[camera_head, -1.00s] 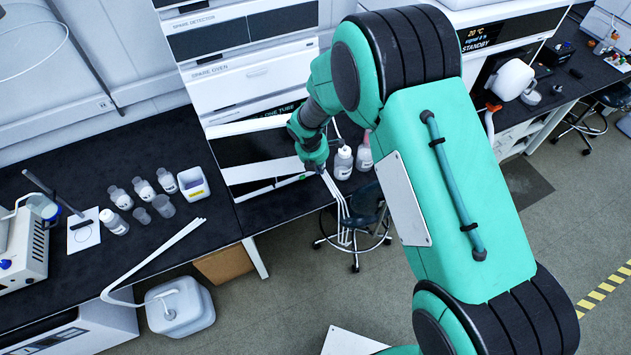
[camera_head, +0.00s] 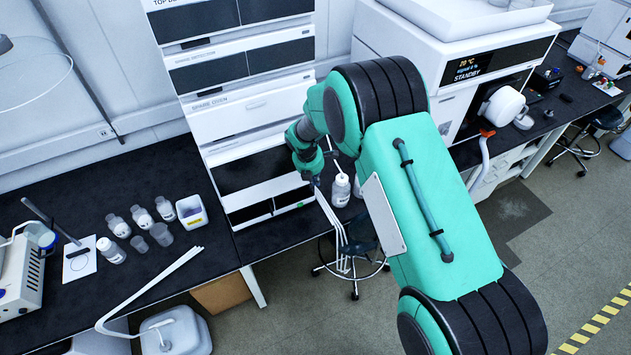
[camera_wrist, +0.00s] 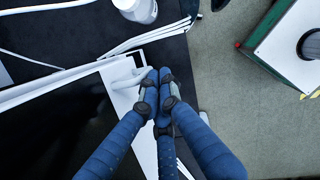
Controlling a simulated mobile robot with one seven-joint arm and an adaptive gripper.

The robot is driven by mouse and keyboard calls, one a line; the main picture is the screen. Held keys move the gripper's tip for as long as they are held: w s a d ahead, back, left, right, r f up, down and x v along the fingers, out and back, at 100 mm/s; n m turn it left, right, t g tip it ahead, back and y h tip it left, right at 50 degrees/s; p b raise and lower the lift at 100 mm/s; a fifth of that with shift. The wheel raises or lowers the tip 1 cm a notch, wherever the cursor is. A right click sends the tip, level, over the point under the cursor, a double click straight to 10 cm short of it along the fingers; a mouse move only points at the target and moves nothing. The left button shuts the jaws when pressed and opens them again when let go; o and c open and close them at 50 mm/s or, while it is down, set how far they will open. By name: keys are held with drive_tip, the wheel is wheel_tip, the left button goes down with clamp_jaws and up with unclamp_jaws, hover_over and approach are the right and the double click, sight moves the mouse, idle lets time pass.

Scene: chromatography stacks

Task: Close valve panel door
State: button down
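The valve panel door (camera_head: 250,170) is a dark panel in a white frame, low on the instrument stack. In the wrist view a large dark panel (camera_wrist: 50,130) with a white edge fills the left side. My gripper (camera_wrist: 158,74) has its blue fingers drawn together beside that white edge, near a small white tab. Nothing is clearly held between them. Whether the fingertips touch the door cannot be told. In the head view my arm partly hides the stack's right edge.
A white-capped bottle (camera_head: 341,190) stands just right of the stack, with pale tubes (camera_head: 331,215) hanging over the bench edge. Several small bottles and a white tub (camera_head: 192,212) stand on the bench at left. A stool (camera_head: 352,262) is below the bench.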

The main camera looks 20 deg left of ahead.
drive_tip(key=shift+a+r, duration=0.15)
drive_tip(key=s+d+r+b, duration=0.1)
drive_tip(key=s+r, duration=0.5)
drive_tip(key=r, duration=0.3)
drive_tip(key=shift+s+d+r, duration=0.15)
drive_tip(key=shift+d+r, duration=0.1)
drive_tip(key=shift+d, duration=0.05)
idle(0.3)
idle(0.4)
